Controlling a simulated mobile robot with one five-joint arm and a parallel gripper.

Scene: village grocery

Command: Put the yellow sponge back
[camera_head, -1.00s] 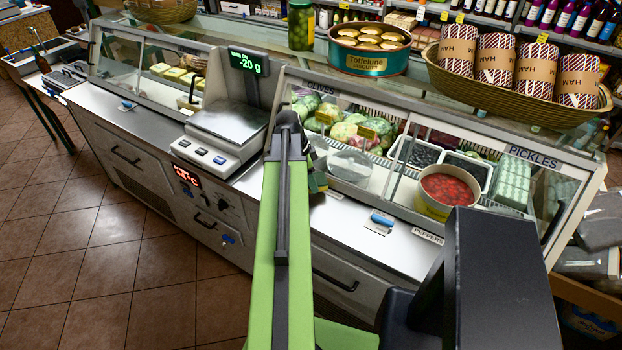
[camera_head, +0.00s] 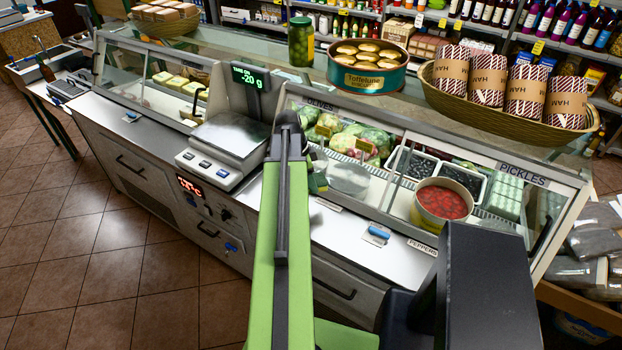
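I cannot make out the yellow sponge in the head view. My green arm reaches forward over the counter, and its dark end covers the area right of the scale. A small dark green part of my gripper (camera_head: 317,179) shows beside the arm, close to the counter's front ledge. The rest of the gripper is hidden behind the arm, so its fingers and anything between them cannot be seen.
A scale (camera_head: 222,147) reading -20 g stands on the counter ledge (camera_head: 345,220), left of my arm. A small blue item on a white card (camera_head: 378,233) and a red-filled tub (camera_head: 443,203) are to the right. A biscuit tin (camera_head: 367,75), jar (camera_head: 302,42) and wicker basket (camera_head: 465,106) stand on the glass top.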

